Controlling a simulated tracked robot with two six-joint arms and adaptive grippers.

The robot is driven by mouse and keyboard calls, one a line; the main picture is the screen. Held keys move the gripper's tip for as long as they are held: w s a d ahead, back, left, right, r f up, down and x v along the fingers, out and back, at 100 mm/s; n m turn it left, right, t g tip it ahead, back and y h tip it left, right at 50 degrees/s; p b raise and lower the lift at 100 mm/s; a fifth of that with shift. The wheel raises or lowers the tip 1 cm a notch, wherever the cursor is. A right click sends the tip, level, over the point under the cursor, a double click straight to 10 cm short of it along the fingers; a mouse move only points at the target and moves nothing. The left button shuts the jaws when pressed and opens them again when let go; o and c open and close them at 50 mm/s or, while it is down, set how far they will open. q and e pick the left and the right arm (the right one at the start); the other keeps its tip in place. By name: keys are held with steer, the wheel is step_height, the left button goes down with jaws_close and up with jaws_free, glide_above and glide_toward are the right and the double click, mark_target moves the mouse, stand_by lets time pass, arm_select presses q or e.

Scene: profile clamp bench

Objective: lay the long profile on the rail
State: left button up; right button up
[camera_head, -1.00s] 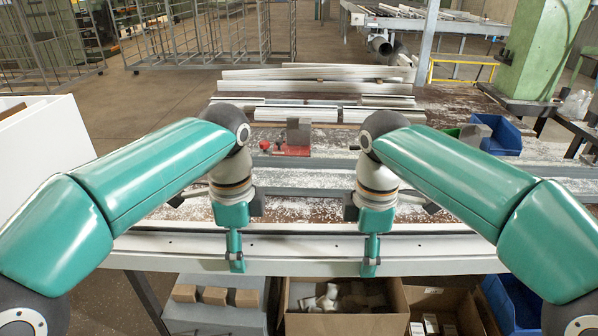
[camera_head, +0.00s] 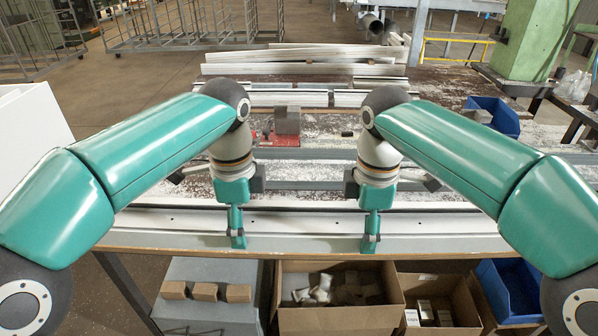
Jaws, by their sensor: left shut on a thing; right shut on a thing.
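The long profile (camera_head: 303,223) is a pale, straight bar running left to right along the near side of the bench. My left gripper (camera_head: 237,240) is shut on it left of the middle, and my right gripper (camera_head: 370,243) is shut on it right of the middle. Both point down, and their fingers partly cover it. The profile's outline merges with the pale strips around it, so I cannot tell which strip is the rail or whether the profile touches it.
A grey block (camera_head: 287,120) stands beside a red clamp part behind my grippers. Several long bars (camera_head: 290,68) lie at the back. A blue bin (camera_head: 493,117) is at the right. Open cardboard boxes (camera_head: 340,318) and small brown blocks (camera_head: 205,291) are below the front edge.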

arm_select(q)
steer(key=shift+a, duration=0.1)
arm_select(e)
steer(key=shift+a, duration=0.15)
arm_select(q)
steer(key=shift+w, duration=0.1)
arm_select(e)
steer(key=shift+w, duration=0.1)
